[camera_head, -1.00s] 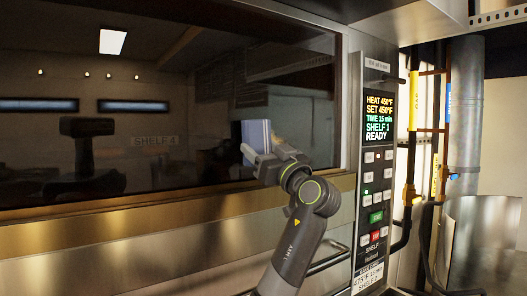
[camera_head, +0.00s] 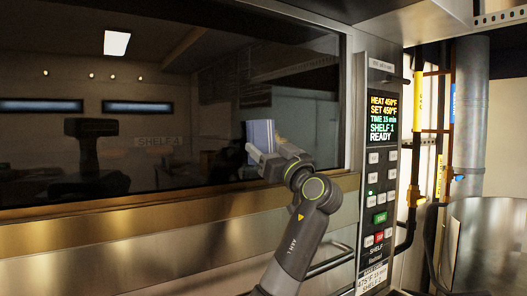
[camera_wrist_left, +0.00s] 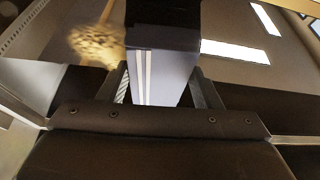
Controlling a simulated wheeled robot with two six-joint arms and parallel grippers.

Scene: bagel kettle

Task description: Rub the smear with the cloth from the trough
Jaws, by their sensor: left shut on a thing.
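I cannot tell whether the cloth touches the glass. In the head view the arm and cloth largely hide that area. My right gripper is not in view.
The control panel (camera_head: 381,160) with its lit display and buttons stands right of the window. A brass-coloured ledge (camera_head: 120,223) runs below the glass. A bar handle (camera_head: 328,257) is near my arm. Pipes (camera_head: 470,110) and a metal bin (camera_head: 482,235) are at far right.

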